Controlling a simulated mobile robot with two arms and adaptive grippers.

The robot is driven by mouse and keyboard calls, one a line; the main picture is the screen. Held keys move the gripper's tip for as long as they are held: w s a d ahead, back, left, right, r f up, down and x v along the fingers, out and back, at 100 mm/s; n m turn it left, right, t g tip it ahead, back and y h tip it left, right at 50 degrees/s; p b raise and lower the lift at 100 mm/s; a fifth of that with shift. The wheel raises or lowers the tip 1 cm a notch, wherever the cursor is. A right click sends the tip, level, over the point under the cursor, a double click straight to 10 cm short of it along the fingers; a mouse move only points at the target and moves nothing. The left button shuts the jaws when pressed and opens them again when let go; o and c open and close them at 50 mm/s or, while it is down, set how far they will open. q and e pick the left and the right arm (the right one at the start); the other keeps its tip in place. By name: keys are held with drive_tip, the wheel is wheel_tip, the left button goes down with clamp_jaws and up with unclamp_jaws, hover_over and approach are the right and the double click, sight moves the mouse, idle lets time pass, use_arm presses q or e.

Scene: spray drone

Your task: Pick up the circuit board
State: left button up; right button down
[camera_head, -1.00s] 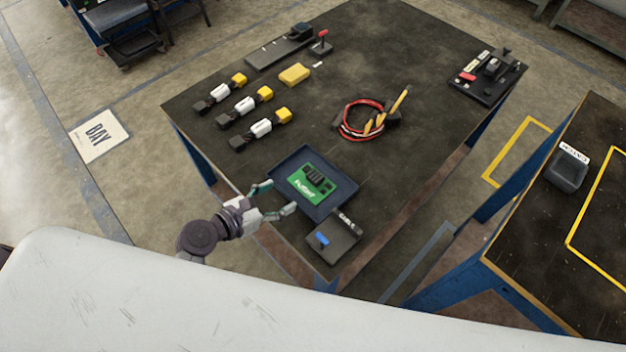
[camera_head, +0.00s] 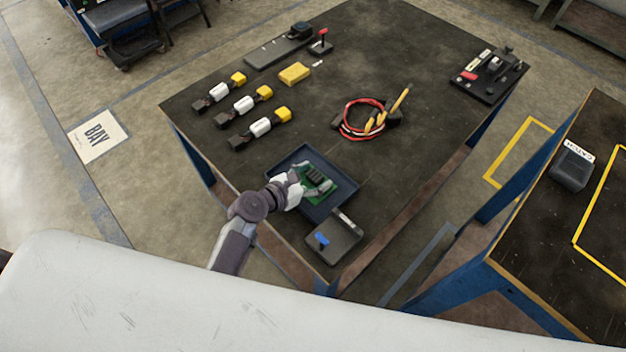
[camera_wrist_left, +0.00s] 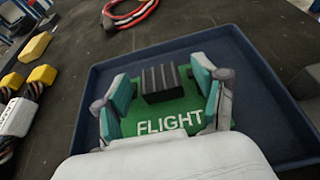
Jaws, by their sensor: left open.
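The green circuit board (camera_head: 325,190) lies in a dark blue tray (camera_head: 345,193) near the front edge of the table. In the left wrist view the board (camera_wrist_left: 165,120) shows white FLIGHT lettering and a dark ribbed block. My left gripper (camera_head: 318,184) is over the board, partly covering it. In the left wrist view its fingers (camera_wrist_left: 163,100) are open, one on each side of the dark block. I cannot tell whether they touch the board. The tray wall (camera_wrist_left: 250,70) surrounds the board. My right gripper is not in view.
A dark stand with a blue part (camera_head: 335,238) sits beside the tray. A red cable loop (camera_head: 362,118) lies behind it. Several white-and-yellow connectors (camera_head: 262,127) and a yellow block (camera_head: 294,73) are further left. Clear tabletop lies between.

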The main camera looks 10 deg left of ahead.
use_arm(q)
drive_tip(key=c, duration=1.3)
drive_tip(key=shift+r, duration=0.1)
